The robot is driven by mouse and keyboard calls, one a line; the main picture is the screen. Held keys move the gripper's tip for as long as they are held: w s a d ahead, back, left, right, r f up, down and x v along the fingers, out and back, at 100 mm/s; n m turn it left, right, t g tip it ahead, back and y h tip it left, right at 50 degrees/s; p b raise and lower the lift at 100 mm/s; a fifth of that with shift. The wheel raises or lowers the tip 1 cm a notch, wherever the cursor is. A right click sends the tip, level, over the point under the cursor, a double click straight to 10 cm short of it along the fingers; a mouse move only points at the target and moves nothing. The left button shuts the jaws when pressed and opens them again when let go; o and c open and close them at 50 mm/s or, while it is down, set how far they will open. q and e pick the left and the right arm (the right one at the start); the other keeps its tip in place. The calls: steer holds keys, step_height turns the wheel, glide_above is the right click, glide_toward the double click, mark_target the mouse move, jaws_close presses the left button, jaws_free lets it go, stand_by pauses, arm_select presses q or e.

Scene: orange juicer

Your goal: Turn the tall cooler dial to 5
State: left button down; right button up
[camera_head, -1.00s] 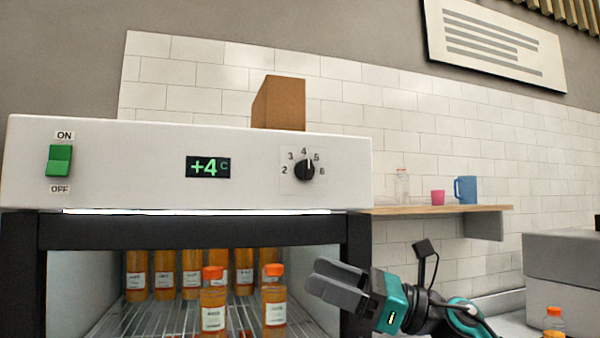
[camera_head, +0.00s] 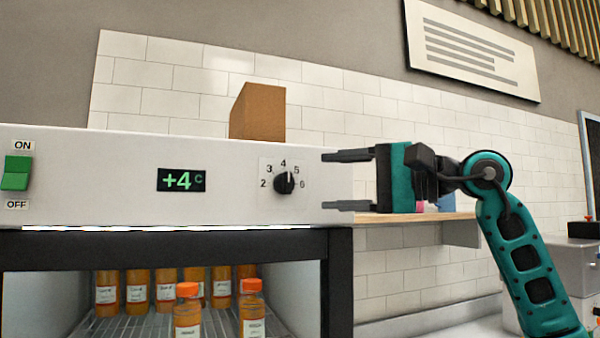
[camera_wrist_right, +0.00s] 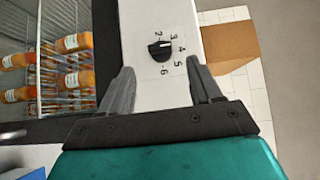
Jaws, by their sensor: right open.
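The tall cooler (camera_head: 100,215) has a white front panel with a black round dial (camera_head: 284,182) marked 2 to 6. The dial's white mark points up and slightly right, near 4 to 5; I cannot tell exactly where. The dial also shows in the right wrist view (camera_wrist_right: 160,50), ahead of and between the fingers. My right gripper (camera_head: 324,181) is open and empty, with its fingertips to the right of the dial at about its height, apart from it. It also shows in the right wrist view (camera_wrist_right: 160,67). My left gripper is not in view.
A green switch (camera_head: 16,173) and a +4 display (camera_head: 181,180) are on the same panel. A brown box (camera_head: 258,112) stands on the cooler. Orange bottles (camera_head: 187,315) stand inside it. A wooden shelf (camera_head: 455,216) is behind my right arm.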

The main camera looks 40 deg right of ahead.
mark_target(292, 183)
steer(key=p+x, duration=0.1)
steer(key=x, duration=0.5)
steer(key=shift+w+a, duration=0.2)
steer(key=shift+w, duration=0.05)
steer(key=c, duration=1)
